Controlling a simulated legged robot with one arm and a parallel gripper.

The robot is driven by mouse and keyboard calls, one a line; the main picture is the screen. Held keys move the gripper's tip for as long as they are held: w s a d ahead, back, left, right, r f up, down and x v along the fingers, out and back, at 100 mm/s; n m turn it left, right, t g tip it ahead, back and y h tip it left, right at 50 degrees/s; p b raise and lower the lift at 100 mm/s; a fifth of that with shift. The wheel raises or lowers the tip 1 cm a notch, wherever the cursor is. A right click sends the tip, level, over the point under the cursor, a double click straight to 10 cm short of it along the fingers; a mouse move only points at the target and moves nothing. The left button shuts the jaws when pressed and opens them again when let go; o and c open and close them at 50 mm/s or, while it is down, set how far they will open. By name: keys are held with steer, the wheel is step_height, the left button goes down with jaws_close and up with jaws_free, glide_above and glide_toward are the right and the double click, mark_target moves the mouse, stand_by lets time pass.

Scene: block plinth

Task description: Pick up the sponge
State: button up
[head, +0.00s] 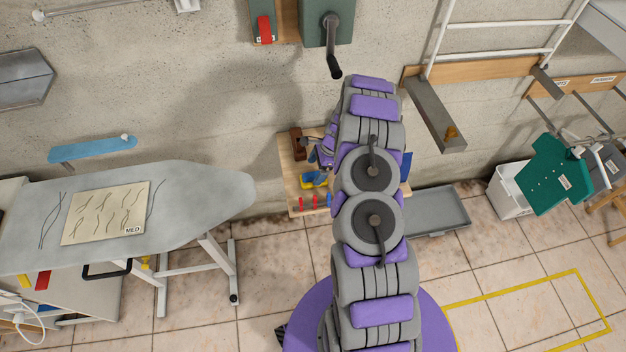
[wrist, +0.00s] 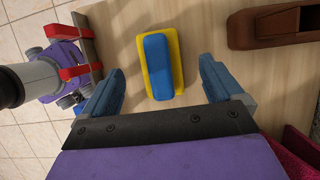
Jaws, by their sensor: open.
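The sponge is a blue block on a wider yellow layer. It lies on the pale wooden top (wrist: 205,25) in the wrist view, where the sponge (wrist: 161,65) is upper centre. In the head view the sponge (head: 314,180) shows small, just left of my arm. My gripper (wrist: 162,76) is open, with a blue finger on each side of the sponge in the wrist picture. Nothing is seen gripped, and I cannot tell how far the fingertips are above the top. In the head view my gripper is mostly hidden by my arm.
A dark brown object (wrist: 275,24) stands on the wooden top to the right of the sponge. Red pieces (head: 308,203) sit at the front edge of the wooden top. A grey tray (head: 438,212) is to the right, and an ironing board (head: 200,185) to the left.

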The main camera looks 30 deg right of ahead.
mark_target(314, 174)
steer(key=shift+a+f, duration=0.25)
steer(key=shift+f, duration=0.1)
steer(key=f, duration=0.2)
steer(key=f+b, duration=0.1)
steer(key=f, duration=0.1)
steer(key=shift+w+a+f, duration=0.15)
steer(key=shift+a+f, duration=0.05)
steer(key=shift+f, duration=0.05)
steer(key=shift+a+r, duration=0.15)
steer(key=shift+a, duration=0.4)
steer(key=c, duration=0.3)
steer(key=shift+d, duration=0.45)
steer(key=c, duration=0.8)
steer(key=shift+a, duration=0.15)
steer(key=shift+c, duration=0.2)
step_height(314, 174, up, 10)
steer(key=shift+p, duration=0.75)
